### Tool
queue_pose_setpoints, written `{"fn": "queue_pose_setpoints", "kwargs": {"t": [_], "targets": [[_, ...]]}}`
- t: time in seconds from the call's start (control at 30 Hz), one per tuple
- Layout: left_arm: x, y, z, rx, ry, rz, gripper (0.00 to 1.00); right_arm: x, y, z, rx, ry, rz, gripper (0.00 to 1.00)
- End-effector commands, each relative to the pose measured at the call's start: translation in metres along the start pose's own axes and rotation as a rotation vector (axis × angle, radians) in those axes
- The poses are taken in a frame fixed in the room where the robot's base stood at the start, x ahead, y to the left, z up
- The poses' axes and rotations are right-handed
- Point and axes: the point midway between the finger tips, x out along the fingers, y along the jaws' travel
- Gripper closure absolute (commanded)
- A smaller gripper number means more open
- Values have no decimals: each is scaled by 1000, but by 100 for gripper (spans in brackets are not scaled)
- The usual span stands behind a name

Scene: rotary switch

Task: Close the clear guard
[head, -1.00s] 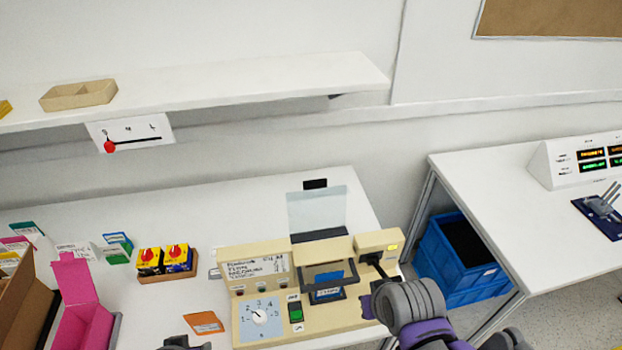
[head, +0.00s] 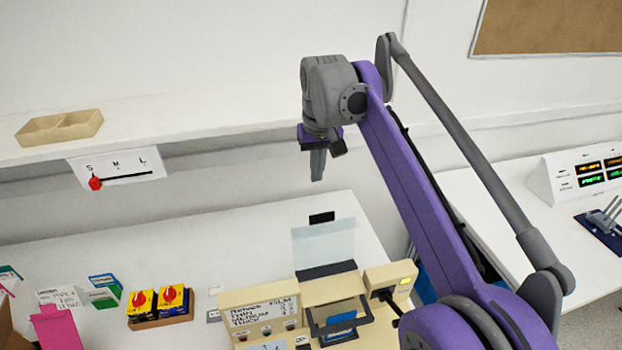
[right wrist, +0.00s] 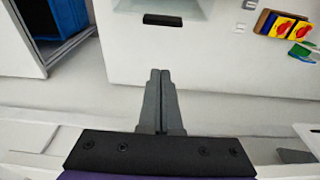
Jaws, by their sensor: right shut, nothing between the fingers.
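The clear guard (head: 325,243) stands upright, raised at the back of the beige machine (head: 258,306) on the white table. Its black handle (head: 321,218) is at its top edge; the handle also shows in the right wrist view (right wrist: 162,20), with part of the clear panel (right wrist: 166,6) beyond it. My right gripper (head: 317,178) is above and behind the guard, pointing down, apart from it. In the right wrist view its fingers (right wrist: 160,75) are together with nothing between them. My left gripper is not visible in the head view.
A shelf (head: 222,113) with a beige tray (head: 60,127) and a size slider card (head: 117,167) runs along the wall behind. Red-and-yellow switches (head: 157,300) sit left of the machine. The tabletop (head: 200,245) behind the machine is clear.

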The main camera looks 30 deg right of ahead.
Motion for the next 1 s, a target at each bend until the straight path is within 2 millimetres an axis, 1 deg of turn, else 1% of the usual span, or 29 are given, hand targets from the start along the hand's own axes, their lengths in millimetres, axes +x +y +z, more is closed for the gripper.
{"fn": "queue_pose_setpoints", "kwargs": {"t": [0.03, 0.1, 0.37, 0.5, 0.63, 0.8, 1.0], "targets": [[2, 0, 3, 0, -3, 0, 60, 12, 0, 1, 0, -1, 0, 100], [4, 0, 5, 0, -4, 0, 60, 27, 0, 1, -1, -1, 0, 100], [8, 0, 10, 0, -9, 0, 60, 83, 0, 1, -1, 0, 0, 100], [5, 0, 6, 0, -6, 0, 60, 73, 0, 20, -1, 1, 0, 100], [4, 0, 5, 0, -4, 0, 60, 69, 0, 32, -1, 1, 0, 100], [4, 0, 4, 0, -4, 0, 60, 68, 0, 38, -1, 1, 0, 100], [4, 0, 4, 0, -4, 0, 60, 68, 0, 38, -1, 1, 0, 100]]}}
